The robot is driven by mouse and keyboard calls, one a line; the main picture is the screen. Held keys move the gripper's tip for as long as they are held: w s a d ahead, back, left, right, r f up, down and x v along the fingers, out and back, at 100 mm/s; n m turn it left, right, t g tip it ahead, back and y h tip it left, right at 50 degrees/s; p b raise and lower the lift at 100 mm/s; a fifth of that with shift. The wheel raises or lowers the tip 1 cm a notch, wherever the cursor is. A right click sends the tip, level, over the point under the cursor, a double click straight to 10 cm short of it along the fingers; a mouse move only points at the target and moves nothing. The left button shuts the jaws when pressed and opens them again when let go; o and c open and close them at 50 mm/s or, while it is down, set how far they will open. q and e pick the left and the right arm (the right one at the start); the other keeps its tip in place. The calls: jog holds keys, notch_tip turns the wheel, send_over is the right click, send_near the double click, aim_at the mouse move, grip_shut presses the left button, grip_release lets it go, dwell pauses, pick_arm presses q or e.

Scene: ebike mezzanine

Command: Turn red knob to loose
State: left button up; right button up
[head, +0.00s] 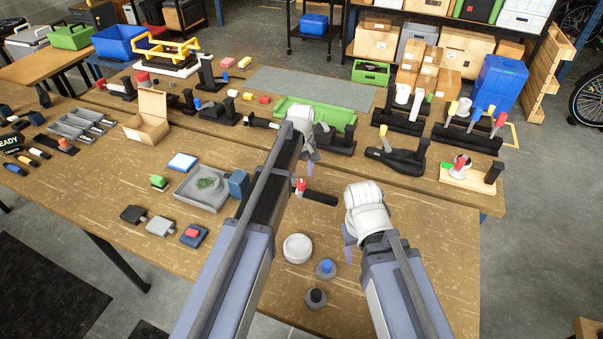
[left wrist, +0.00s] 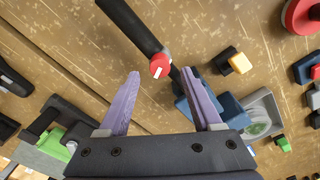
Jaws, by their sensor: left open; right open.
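The red knob (head: 301,185) stands at the end of a black bar (head: 321,198) on the near table. In the left wrist view the red knob (left wrist: 159,66) shows a white mark on its face, slanting up to the right, and the black bar (left wrist: 130,25) runs to the upper left. My left gripper (head: 299,168) is open above the knob. In the left wrist view its two purple fingers (left wrist: 165,76) stand apart on either side of the knob, with nothing held. My right gripper (head: 349,238) is to the right of the knob, its fingers largely hidden by its wrist.
A grey tray with a green item (head: 203,190) and a blue block (head: 238,184) lie left of the knob. A pale round disc (head: 298,248) and two small knobbed pieces (head: 326,268) lie nearer. A green tray (head: 322,113) is farther back.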

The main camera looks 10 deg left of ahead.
aim_at(302, 183)
pick_arm(q)
notch_tip(302, 183, up, 4)
jog(key=p, duration=0.2)
jog(key=shift+p, duration=0.4)
pick_arm(e)
notch_tip(302, 183, up, 4)
jog(key=shift+f, duration=0.1)
pick_arm(q)
jog(key=shift+f, duration=0.15)
pick_arm(e)
jog(key=shift+f, duration=0.1)
